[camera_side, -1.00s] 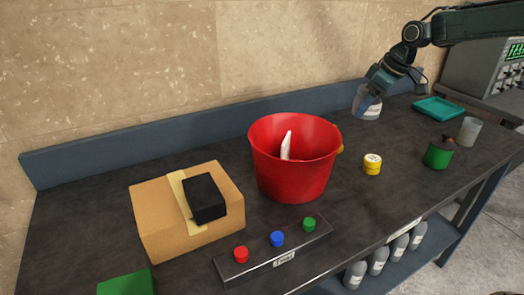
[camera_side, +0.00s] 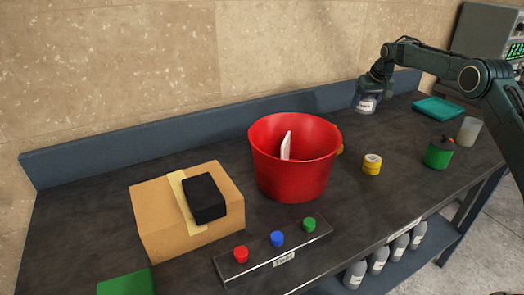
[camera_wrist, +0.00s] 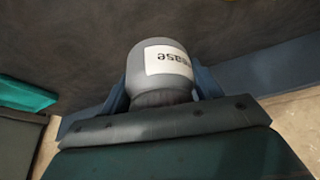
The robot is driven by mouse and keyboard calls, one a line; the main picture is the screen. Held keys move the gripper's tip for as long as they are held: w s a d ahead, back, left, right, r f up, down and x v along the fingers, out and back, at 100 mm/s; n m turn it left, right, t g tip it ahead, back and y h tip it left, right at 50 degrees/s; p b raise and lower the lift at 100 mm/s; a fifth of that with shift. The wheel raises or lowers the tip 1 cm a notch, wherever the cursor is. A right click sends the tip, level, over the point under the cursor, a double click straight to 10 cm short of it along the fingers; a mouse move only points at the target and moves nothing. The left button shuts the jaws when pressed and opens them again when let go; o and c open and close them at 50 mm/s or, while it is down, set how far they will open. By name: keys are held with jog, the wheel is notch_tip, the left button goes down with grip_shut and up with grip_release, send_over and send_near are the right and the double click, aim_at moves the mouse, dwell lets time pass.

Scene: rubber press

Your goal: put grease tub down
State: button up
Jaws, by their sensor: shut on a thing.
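The grease tub (camera_side: 366,104) is a grey tub with a white label, at the back of the bench right of the red bucket. My gripper (camera_side: 370,93) is above it, pointing down, with its fingers on either side. In the wrist view the tub (camera_wrist: 150,62) lies between the two blue fingers, its label reading "ease" upside down. My gripper (camera_wrist: 160,90) is shut on it. The tub's base is at or very near the bench top; I cannot tell if it touches.
A teal tray (camera_side: 438,108) is right of the tub and shows in the wrist view (camera_wrist: 25,95). A low back ledge (camera_side: 200,140) runs behind.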

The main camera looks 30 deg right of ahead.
aim_at(375, 101)
jog(key=shift+m+h, duration=0.3)
jog(key=shift+m, duration=0.6)
jog(key=shift+w+d+f, duration=0.3)
jog(key=shift+d+f, duration=0.3)
jog(key=shift+d, duration=0.2)
jog(key=shift+w+d+f, duration=0.3)
jog(key=shift+d+f, duration=0.25)
jog(key=shift+d, duration=0.2)
jog(key=shift+f, duration=4.05)
jog(key=o, duration=1.2)
jog(key=shift+f, duration=0.2)
jog(key=shift+r, duration=0.15)
jog(key=v, duration=1)
jog(key=shift+w, duration=0.1)
jog(key=shift+v, duration=1.1)
